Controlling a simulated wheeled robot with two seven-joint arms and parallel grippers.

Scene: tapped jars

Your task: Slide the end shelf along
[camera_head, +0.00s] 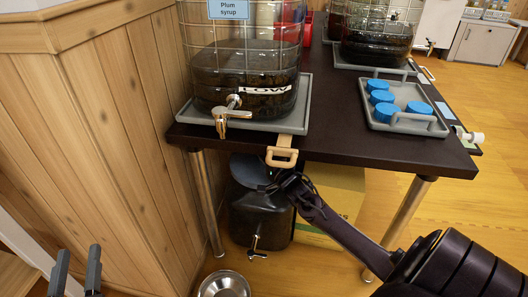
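A grey shelf (306,100) lies on the dark table under a large caged jar (245,75) labelled "Plum syrup", with a "LOW" strip and a metal tap. A tan loop handle (282,156) hangs from the shelf's front over the table edge. My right gripper (277,180) is just below the handle, dark against the things behind; I cannot tell whether it touches the handle or how its fingers stand. My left gripper (78,251) is at the lower left, away from the shelf, its two grey fingers apart with nothing between them.
A grey tray (432,128) with several blue lids stands on the right of the table (345,140). A second caged jar (376,35) stands behind. Below are a dark tapped jar (262,218), a yellow box (335,195) and a metal bowl (224,286). A wooden wall (110,150) borders the left.

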